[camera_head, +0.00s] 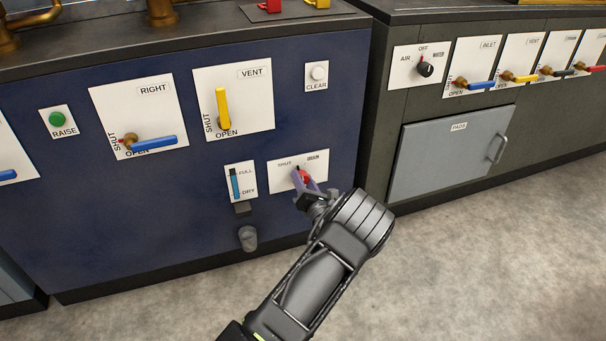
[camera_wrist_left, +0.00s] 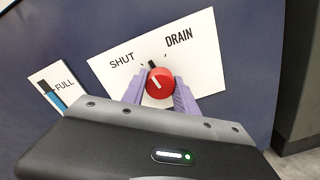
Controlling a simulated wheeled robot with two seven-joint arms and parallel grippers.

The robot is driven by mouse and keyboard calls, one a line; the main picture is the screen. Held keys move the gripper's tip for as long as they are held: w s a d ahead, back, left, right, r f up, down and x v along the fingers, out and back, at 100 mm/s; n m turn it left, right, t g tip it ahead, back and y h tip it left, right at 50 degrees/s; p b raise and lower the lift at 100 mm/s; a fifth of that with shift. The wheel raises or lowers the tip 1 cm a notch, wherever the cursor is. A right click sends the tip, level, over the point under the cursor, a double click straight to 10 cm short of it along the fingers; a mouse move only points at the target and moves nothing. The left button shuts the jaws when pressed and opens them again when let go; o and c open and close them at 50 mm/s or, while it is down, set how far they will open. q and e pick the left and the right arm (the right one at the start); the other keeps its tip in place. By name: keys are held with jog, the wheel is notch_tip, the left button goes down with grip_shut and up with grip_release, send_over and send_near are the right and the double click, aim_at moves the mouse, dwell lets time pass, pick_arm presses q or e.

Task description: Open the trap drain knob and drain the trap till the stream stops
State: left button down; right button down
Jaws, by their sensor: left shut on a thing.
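The red trap drain knob (camera_head: 304,176) sits on a white plate (camera_head: 283,178) marked SHUT and DRAIN. My left gripper (camera_wrist_left: 161,96) is shut on the knob, with a purple finger on each side. In the head view my left gripper (camera_head: 308,190) partly hides the knob. A level gauge (camera_head: 239,181) marked FULL and DRY shows a tall blue column with a dark part above it. My right gripper is not in view.
A grey spout-like cup (camera_head: 248,238) sits below the gauge, under a dark block (camera_head: 242,208); I see no stream there. Above are the yellow VENT lever (camera_head: 222,108) and blue RIGHT lever (camera_head: 154,144). A grey cabinet (camera_head: 452,152) stands at right. The floor in front is clear.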

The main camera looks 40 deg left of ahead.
pick_arm(q)
jog(key=m+p, duration=0.2)
jog(key=m, duration=0.2)
jog(key=shift+r+m+p, duration=0.1)
jog(key=shift+m+p, duration=0.3)
jog(key=m+p, duration=0.1)
jog(key=m, duration=0.3)
jog(key=shift+m, duration=0.3)
jog(key=c, duration=0.9)
grip_release()
jog(key=shift+c, duration=0.2)
jog(key=shift+d, duration=0.1)
